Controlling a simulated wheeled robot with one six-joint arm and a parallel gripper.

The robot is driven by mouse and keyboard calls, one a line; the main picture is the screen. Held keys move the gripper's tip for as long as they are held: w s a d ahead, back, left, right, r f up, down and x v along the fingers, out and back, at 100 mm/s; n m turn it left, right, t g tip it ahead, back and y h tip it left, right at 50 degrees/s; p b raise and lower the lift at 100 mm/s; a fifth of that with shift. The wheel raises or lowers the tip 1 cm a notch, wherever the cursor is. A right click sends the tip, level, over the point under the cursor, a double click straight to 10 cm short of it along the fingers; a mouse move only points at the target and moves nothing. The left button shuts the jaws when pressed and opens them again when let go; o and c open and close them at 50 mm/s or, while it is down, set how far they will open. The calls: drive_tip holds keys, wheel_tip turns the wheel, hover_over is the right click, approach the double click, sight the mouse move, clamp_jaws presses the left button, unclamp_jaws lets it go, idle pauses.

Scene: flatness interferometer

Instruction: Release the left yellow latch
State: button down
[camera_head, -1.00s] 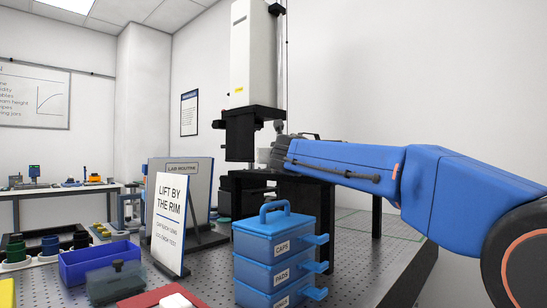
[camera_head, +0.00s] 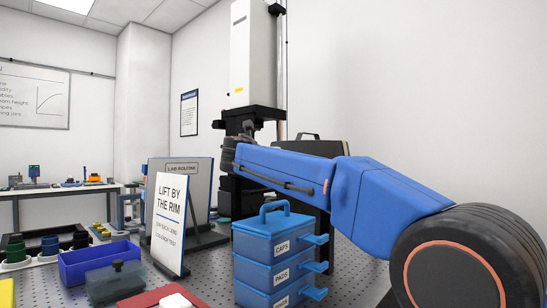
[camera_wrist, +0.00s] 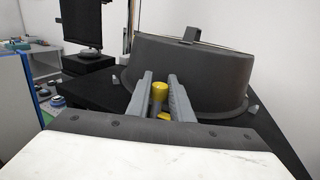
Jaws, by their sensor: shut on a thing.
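My gripper (camera_wrist: 158,83) is in the wrist view, its two grey fingers on either side of a yellow latch (camera_wrist: 158,92) and shut on it. A second bit of yellow shows low between the fingers. The latch is at the near side of a dark round cover (camera_wrist: 210,82) with a handle on top, standing on a black surface. Which latch this is, left or right, I cannot tell from this view alone. In the head view the cover (camera_head: 318,147) shows partly behind my blue arm, and the fingers and latch are hidden.
A tall white instrument column (camera_head: 254,55) stands behind my arm. Blue stacked boxes (camera_head: 275,255) stand in front of the black stand. A sign (camera_head: 170,222), a blue bin (camera_head: 98,262) and a dark lidded box (camera_head: 116,283) are on the perforated table at left.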

idle(0.4)
drive_tip(key=c, duration=1.9)
unclamp_jaws()
drive_tip(key=shift+o, duration=0.2)
drive_tip(key=v, duration=1.7)
drive_tip(key=shift+s, duration=0.2)
drive_tip(key=shift+a, duration=0.1)
